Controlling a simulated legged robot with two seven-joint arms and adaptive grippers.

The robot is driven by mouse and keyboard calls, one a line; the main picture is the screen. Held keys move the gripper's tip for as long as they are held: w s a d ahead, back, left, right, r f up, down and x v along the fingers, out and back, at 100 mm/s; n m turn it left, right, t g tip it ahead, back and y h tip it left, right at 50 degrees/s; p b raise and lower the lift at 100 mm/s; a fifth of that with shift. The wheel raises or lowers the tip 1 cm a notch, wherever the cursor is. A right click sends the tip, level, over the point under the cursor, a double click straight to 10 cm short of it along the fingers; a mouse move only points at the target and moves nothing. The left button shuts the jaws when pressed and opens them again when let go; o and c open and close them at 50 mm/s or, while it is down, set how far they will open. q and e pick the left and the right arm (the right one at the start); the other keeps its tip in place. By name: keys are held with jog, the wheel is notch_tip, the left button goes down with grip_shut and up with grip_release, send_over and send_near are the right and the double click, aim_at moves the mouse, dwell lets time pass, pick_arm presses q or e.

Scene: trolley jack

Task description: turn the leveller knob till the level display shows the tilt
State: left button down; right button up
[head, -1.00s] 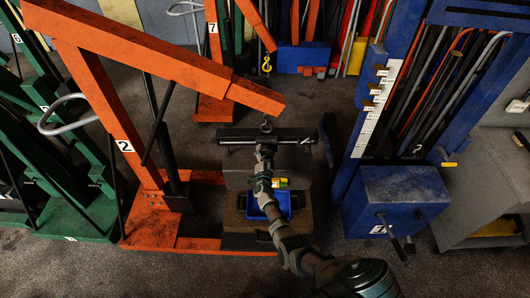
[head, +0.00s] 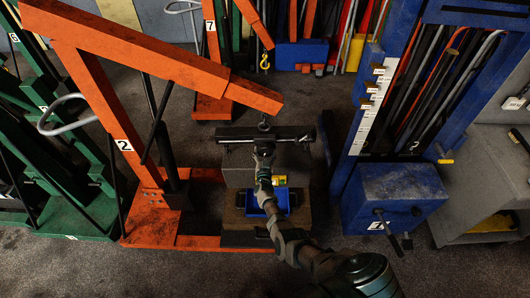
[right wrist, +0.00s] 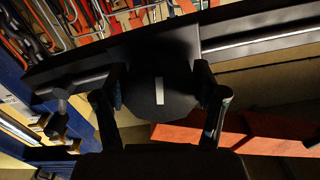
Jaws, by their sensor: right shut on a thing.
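The black leveller bar (head: 290,134) hangs below the orange crane's hook, roughly level. The leveller knob (right wrist: 160,98) is a dark round disc with a white mark, which stands about upright in the right wrist view. My right gripper (head: 264,147) is at the bar's near side, and its fingers (right wrist: 160,82) are shut on the knob from both sides. In the head view my gripper hides the knob. A small yellow panel (head: 280,180) shows below the bar, right of my wrist; it may be the level display, but its reading is too small to tell. My left gripper is out of view.
The orange crane (head: 150,62) marked 2 stands at left, its boom over the bar. A blue tray (head: 283,203) sits under my forearm. A blue press (head: 400,190) stands close at right. Dark floor is open at the front.

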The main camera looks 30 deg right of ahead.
jog(key=shift+s+a+f, duration=0.1)
jog(key=shift+a+f, duration=0.25)
jog(key=shift+f, duration=0.1)
jog(key=o, duration=1.1)
jog(key=shift+o, duration=0.2)
jog(key=shift+w+r, duration=0.15)
jog(key=shift+w, duration=0.1)
jog(key=shift+s+r, duration=0.1)
jog(key=shift+r, duration=0.05)
jog(key=v, duration=1.2)
jog(key=shift+d, duration=0.1)
